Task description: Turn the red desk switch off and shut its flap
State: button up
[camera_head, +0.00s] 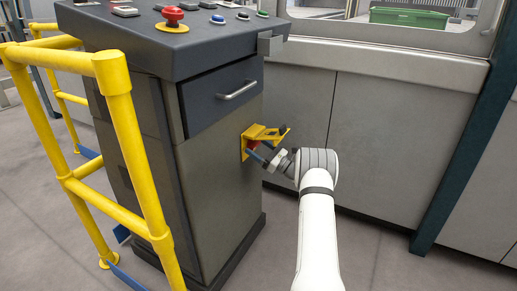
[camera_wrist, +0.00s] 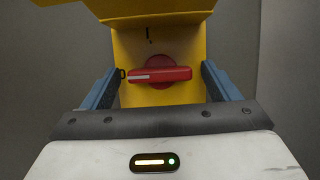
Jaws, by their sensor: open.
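The red desk switch (camera_wrist: 160,75) is a rotary knob on a yellow plate (camera_wrist: 187,45) on the side of the grey desk cabinet. Its handle lies horizontal in the wrist view, with a white mark at its left end. The yellow flap (camera_wrist: 165,10) is raised above the switch; it also shows in the head view (camera_head: 268,131). My gripper (camera_wrist: 161,82) is open in front of the switch, with one blue finger on each side of the handle. I cannot tell whether the fingers touch it. In the head view my gripper (camera_head: 262,152) partly hides the switch.
The desk cabinet (camera_head: 220,170) has a drawer with a handle (camera_head: 238,91) above the switch. A red mushroom button (camera_head: 172,15) is on its top. A yellow railing (camera_head: 130,150) stands at the left. Grey machine panels (camera_head: 380,130) are behind my arm; floor at the right is clear.

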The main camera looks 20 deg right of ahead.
jog(key=p+v, duration=0.2)
jog(key=v, duration=0.5)
jog(key=shift+s+d+f, duration=0.2)
jog(key=shift+s, duration=0.1)
